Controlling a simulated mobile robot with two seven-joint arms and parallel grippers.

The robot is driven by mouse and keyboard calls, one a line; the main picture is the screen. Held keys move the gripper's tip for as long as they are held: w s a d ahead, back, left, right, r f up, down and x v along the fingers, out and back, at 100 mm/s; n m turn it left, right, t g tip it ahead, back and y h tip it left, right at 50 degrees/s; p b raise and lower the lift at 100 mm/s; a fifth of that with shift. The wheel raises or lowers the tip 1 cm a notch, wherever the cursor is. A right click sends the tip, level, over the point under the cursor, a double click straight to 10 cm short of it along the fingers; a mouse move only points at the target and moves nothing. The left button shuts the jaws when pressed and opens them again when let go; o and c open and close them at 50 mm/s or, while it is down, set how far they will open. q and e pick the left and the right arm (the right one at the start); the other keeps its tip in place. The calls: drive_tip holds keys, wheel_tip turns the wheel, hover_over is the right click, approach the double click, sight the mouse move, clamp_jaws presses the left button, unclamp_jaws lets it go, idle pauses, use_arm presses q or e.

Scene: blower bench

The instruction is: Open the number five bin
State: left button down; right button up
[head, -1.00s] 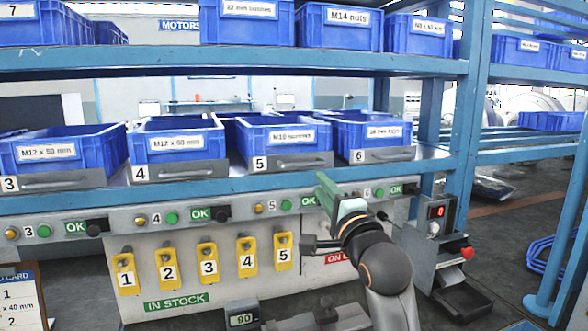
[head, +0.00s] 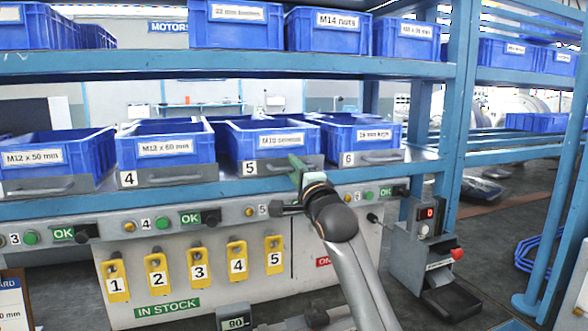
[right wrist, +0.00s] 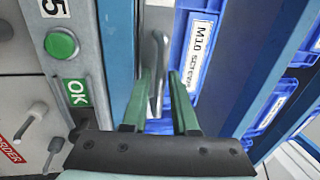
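The number five bin (head: 232,145) is a blue bin with an "M10" label. It sits on a grey tray front (head: 250,170) marked 5, in line with its neighbours on the middle shelf. My right gripper (head: 298,168) is at the right part of that front and hides part of its handle. In the right wrist view the green fingers (right wrist: 163,105) are apart, with the grey handle (right wrist: 157,50) ahead, showing in the gap between them. I cannot tell whether they touch it. The blue bin (right wrist: 188,75) is beyond. My left gripper is not in view.
Bin 4 (head: 165,147) is at the left and bin 6 (head: 362,133) at the right. Below runs a rail with OK plates (head: 190,219) and green buttons. A blue post (head: 458,130) stands right of bin 6. Yellow numbered tags (head: 198,270) hang below.

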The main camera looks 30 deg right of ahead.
drive_tip(key=shift+c, duration=0.3)
clamp_jaws()
idle(1.1)
